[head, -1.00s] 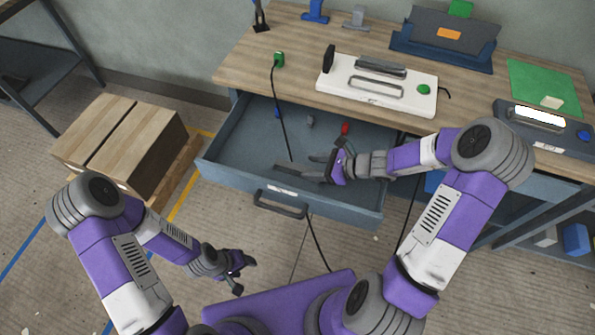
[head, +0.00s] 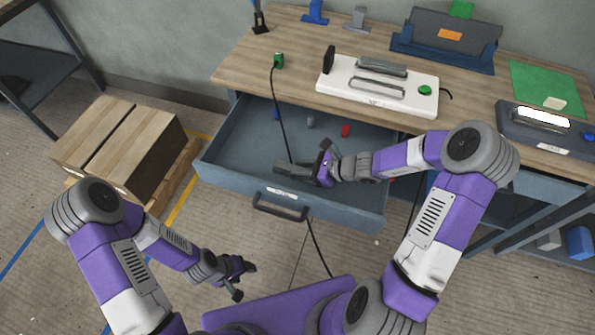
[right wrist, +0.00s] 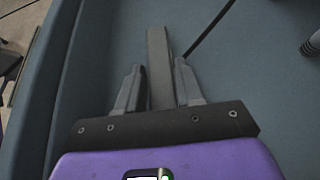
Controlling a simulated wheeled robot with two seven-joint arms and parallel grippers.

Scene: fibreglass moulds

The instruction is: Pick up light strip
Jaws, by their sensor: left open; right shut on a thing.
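The light strip is a thin dark grey bar, low in the open drawer (head: 235,150). In the right wrist view the light strip (right wrist: 158,65) runs forward from between the two fingers. My right gripper (right wrist: 157,88) is shut on it near its near end. In the head view the right gripper (head: 297,176) is inside the drawer near its front wall, hiding much of the strip. My left gripper (head: 244,280) is open and empty, outside the drawer at the lower left, above the floor.
A black cable hangs from a green plug (head: 278,61) into the drawer. Small parts, including a red one (head: 346,130), lie at the drawer's back. A white fixture (head: 375,88) stands on the workbench (head: 300,35). Wooden boxes (head: 115,145) stand at the left.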

